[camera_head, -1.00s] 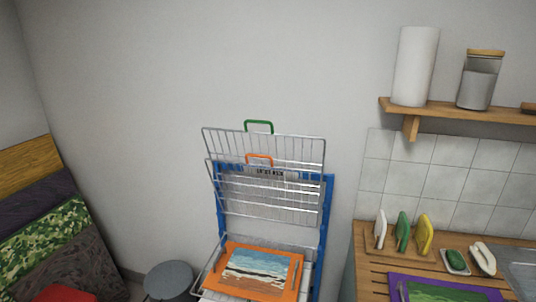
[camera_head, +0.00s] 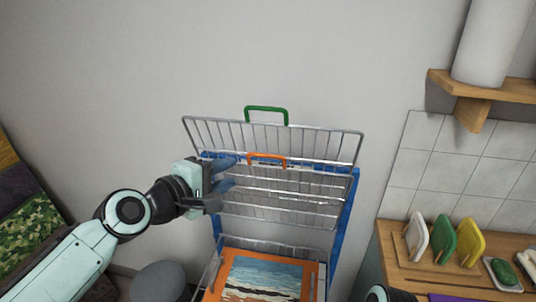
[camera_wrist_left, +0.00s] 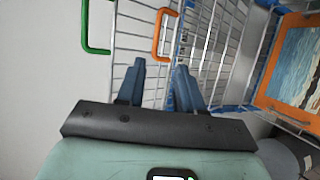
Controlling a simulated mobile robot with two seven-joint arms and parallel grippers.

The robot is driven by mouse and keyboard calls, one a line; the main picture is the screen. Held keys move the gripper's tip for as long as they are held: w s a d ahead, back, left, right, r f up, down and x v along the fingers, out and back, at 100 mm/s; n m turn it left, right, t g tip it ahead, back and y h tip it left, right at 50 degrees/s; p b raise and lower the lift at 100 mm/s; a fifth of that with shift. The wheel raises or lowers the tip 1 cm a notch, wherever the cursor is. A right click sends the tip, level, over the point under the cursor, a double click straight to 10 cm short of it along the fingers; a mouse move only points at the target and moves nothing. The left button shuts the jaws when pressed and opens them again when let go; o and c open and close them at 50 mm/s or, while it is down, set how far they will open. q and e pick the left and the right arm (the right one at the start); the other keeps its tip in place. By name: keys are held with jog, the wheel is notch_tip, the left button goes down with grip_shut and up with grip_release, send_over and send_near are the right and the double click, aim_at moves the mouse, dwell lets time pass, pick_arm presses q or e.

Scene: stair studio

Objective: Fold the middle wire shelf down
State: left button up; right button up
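The middle wire shelf (camera_head: 310,182), with an orange handle (camera_head: 267,156), stands folded up on a blue rack (camera_head: 347,205). Behind and above it is another raised wire shelf (camera_head: 325,143) with a green handle (camera_head: 266,110). My left gripper (camera_head: 231,172) is open and empty, just left of the orange handle. In the left wrist view its two blue fingertips (camera_wrist_left: 160,67) are apart, and the orange handle (camera_wrist_left: 157,35) appears just beyond the gap between them, apart from the fingers. The green handle (camera_wrist_left: 84,25) is further left there.
A lower shelf lies flat with an orange-framed seascape (camera_head: 262,277) on it. A grey round-topped stool or bin (camera_head: 160,280) stands at its left. At right are a wooden counter (camera_head: 398,262) with several coloured upright items and a wall shelf (camera_head: 480,85).

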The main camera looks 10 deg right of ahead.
aim_at(263, 156)
pick_arm(q)
jog(key=p+x, duration=0.2)
jog(key=x, duration=0.2)
jog(key=p+x, duration=0.1)
jog(key=x, duration=0.3)
jog(key=p+x, duration=0.2)
jog(key=x, duration=0.2)
jog(key=shift+d+r+p, duration=0.1)
jog(key=shift+r+p, duration=0.25)
jog(key=shift+r, duration=0.05)
jog(key=shift+w+d+f, duration=0.25)
jog(key=shift+w+d, duration=0.05)
jog(key=shift+w, duration=0.05)
pick_arm(e)
jog(key=w+r, duration=0.5)
jog(key=r, duration=0.2)
jog(key=shift+w+r+t, duration=0.2)
jog(key=shift+r+t, duration=0.1)
pick_arm(q)
jog(key=shift+s, duration=0.1)
grip_shut()
